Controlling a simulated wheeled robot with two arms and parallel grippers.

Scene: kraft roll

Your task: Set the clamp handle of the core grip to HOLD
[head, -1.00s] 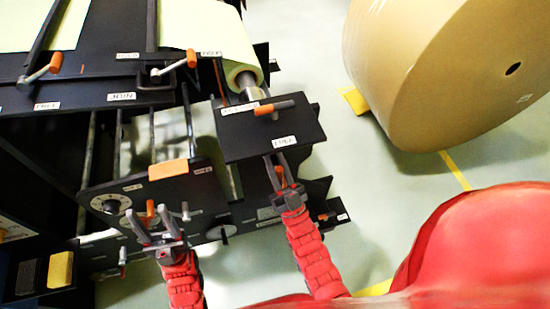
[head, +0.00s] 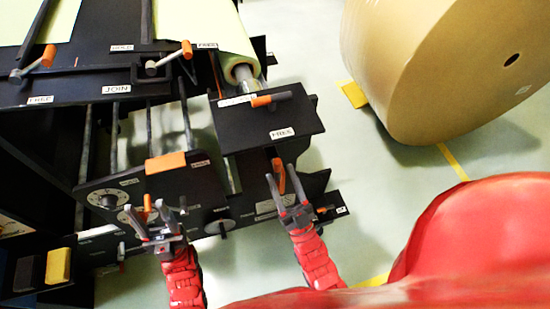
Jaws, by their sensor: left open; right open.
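An orange-tipped clamp handle (head: 262,101) lies roughly sideways on the black panel (head: 240,127) below the yellow roll's core end. A FREE label (head: 282,133) is near the panel's lower edge; a second label beside the handle is partly covered and I cannot read it surely. I take this handle to be the core grip's. My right gripper (head: 282,174) is open below this panel, with an orange piece (head: 278,174) showing between its fingers; contact cannot be told. My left gripper (head: 146,207) is open in front of the lower dial panel (head: 185,186), apart from the clamp handle.
Two more orange-tipped levers, one left (head: 48,56) and one near the roll (head: 187,50), sit on the upper black frame with HOLD and FREE labels. An orange block (head: 165,162) tops the dial panel. A large kraft roll (head: 440,70) stands right; pale floor lies between.

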